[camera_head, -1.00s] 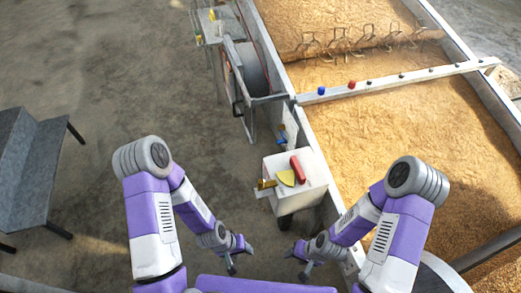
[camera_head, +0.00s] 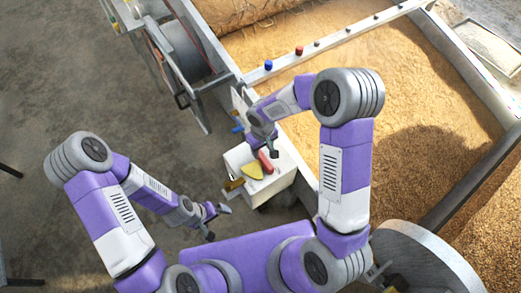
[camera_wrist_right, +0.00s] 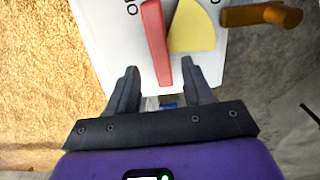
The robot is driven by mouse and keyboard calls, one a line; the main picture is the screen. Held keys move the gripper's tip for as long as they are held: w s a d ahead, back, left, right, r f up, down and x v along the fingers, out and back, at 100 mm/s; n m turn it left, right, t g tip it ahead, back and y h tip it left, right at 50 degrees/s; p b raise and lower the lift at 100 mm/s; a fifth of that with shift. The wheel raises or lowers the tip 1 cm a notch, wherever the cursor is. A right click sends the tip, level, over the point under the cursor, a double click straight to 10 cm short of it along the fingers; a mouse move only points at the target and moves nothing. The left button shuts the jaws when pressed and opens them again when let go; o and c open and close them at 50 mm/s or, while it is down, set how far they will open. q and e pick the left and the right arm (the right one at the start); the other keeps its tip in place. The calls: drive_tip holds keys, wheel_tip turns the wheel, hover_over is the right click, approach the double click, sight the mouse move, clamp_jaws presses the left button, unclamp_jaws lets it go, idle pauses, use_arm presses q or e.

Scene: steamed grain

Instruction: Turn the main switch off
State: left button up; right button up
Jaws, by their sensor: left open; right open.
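The main switch is a white box (camera_head: 277,178) with a red lever (camera_head: 265,161), a yellow piece (camera_head: 252,171) beside it and a brass-coloured part (camera_head: 234,184) on its side. In the right wrist view the red lever (camera_wrist_right: 155,45) stands nearly upright on the white face, next to the yellow sector (camera_wrist_right: 192,28). My right gripper (camera_head: 272,152) is over the box, close to the lever; in its wrist view the open fingers (camera_wrist_right: 162,88) point at the lever's lower end. Contact cannot be told. My left gripper (camera_head: 217,221) is open and empty, low and left of the box.
A large bin of grain (camera_head: 310,110) lies right of the box, its metal rail (camera_head: 335,40) carrying a blue knob (camera_head: 268,65) and a red knob (camera_head: 299,50). A grey wheel-like machine (camera_head: 180,50) stands upper left.

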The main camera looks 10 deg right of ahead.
sight(262, 156)
wheel_tip(262, 156, down, 6)
drive_tip(key=shift+r+b, duration=0.1)
drive_tip(key=shift+b, duration=0.6)
clamp_jaws()
